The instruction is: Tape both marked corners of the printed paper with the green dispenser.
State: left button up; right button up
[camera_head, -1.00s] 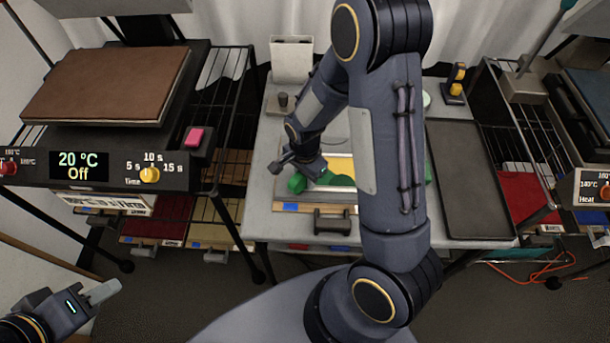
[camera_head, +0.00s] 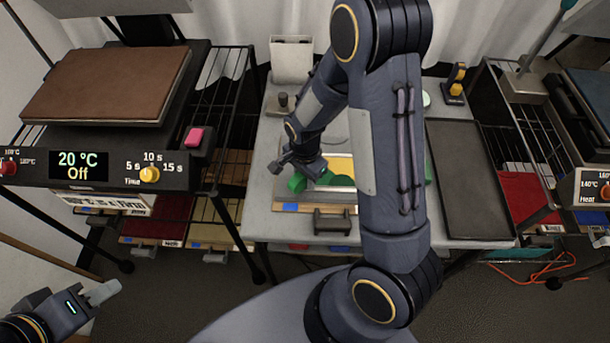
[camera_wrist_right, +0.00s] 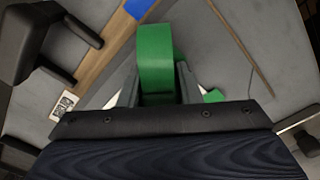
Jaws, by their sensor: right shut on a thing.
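The green dispenser (camera_head: 297,183) is low over the work board on the middle table, partly hidden by my right arm in the head view. In the right wrist view the green dispenser (camera_wrist_right: 155,55) stands between the fingers of my right gripper (camera_wrist_right: 157,88), which is shut on it. The printed paper (camera_head: 341,164) shows only as a yellow patch; its corners and marks are mostly hidden by my arm. My left gripper (camera_head: 100,293) is low at the far left, away from the table; its finger gap is unclear.
A wooden strip with a blue patch (camera_head: 290,207) runs along the board's front, with a black handle (camera_head: 331,221) before it. A dark tray (camera_head: 468,180) lies at right. A heat press (camera_head: 108,85) stands left. A white bin (camera_head: 291,60) is at the back.

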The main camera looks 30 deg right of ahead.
jog(key=shift+r+p, duration=2.65)
jog(key=shift+r, duration=0.85)
